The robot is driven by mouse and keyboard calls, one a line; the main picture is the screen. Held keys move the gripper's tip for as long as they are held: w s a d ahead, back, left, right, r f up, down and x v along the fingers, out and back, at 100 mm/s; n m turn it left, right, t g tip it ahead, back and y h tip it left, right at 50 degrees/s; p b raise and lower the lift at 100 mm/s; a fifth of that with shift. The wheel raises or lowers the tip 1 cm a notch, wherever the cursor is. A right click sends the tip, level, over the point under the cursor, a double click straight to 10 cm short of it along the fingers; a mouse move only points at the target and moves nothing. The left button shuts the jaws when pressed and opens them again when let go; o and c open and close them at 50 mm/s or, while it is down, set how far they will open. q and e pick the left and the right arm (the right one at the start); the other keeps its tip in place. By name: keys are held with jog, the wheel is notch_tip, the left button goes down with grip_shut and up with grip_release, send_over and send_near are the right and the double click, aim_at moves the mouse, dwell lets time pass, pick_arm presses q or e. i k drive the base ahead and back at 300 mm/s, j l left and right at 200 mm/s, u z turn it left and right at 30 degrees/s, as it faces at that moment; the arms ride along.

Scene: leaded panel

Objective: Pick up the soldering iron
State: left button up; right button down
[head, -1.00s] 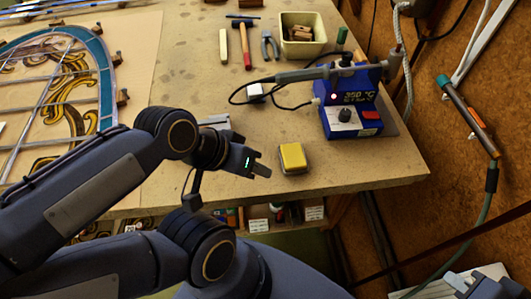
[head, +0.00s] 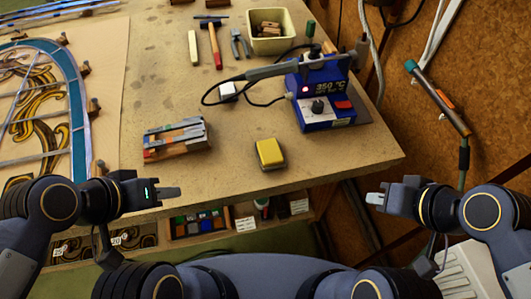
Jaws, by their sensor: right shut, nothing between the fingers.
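The soldering iron (head: 283,70) has a grey handle and a dark cable. It lies nearly level across the top of the blue soldering station (head: 316,95), its handle reaching out to the left. The station's display reads 350 °C. My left gripper (head: 172,192) is at the table's front edge, well in front and left of the iron; the gap between its fingers is not clear. My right gripper (head: 376,197) is shut and empty, beyond the table's front right corner, below and right of the station. Neither gripper touches the iron.
A yellow sponge (head: 269,152) sits in front of the station. A stack of strips (head: 177,138) lies left of it, near my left gripper. A cream bin (head: 270,33), hammer (head: 214,45) and pliers (head: 239,45) are at the back. The leaded panel (head: 78,120) is on the left.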

aim_at(360, 55)
jog(key=i+l+u, duration=0.15)
jog(key=u, duration=0.2)
jog(key=l+u, duration=0.35)
jog(key=i+l+u, duration=0.1)
jog(key=l+u, duration=0.25)
